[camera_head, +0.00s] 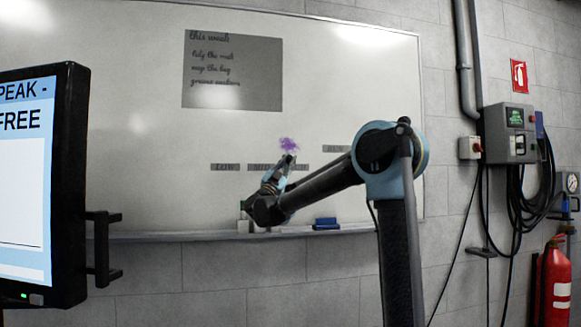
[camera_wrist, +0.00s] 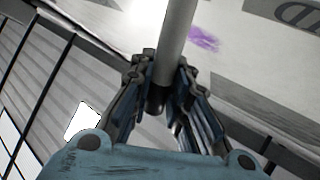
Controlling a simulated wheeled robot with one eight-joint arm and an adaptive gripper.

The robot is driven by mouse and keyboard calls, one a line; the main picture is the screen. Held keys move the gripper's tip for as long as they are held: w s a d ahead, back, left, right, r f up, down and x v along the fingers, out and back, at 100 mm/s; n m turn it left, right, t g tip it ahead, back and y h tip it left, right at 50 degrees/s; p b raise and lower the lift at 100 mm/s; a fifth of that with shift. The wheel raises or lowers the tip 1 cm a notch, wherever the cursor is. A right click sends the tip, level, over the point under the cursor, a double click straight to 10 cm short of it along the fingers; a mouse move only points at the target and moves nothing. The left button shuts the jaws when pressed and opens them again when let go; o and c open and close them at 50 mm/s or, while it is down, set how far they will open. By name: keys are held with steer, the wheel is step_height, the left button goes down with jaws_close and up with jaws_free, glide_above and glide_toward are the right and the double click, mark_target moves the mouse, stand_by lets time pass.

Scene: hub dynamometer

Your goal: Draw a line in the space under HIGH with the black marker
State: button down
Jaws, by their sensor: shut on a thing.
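The whiteboard (camera_head: 140,190) carries a row of grey label strips. The strip reading LOW (camera_head: 225,167) is clear; a middle strip (camera_head: 263,167) and one to its right are partly covered by my gripper (camera_head: 283,172). Another strip (camera_head: 336,149) sits higher, partly behind my arm; I cannot read HIGH for certain on any. My gripper, also in the wrist view (camera_wrist: 160,95), is shut on a pale-barrelled marker (camera_wrist: 178,40) with a dark rear end. The marker points toward the board; its tip is out of the wrist view, and contact cannot be told.
A purple scribble (camera_head: 289,144) is on the board just above my gripper. A grey note sheet (camera_head: 232,75) is higher up. The tray (camera_head: 190,236) below holds a blue eraser (camera_head: 325,222). A monitor (camera_head: 70,180) stands left; a fire extinguisher (camera_head: 553,285) is at right.

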steer(key=shift+w+a, duration=0.1)
steer(key=shift+w, duration=0.35)
stand_by(0.3)
steer(key=shift+w+d, duration=0.1)
steer(key=shift+d, duration=0.55)
steer(key=shift+d, duration=0.1)
steer(key=shift+w+d, duration=0.25)
steer(key=shift+d, duration=0.3)
steer(key=shift+d, duration=0.15)
steer(key=shift+w+d, duration=0.25)
steer(key=shift+d, duration=0.25)
stand_by(0.3)
steer(key=shift+w+d, duration=0.1)
steer(key=shift+d, duration=0.55)
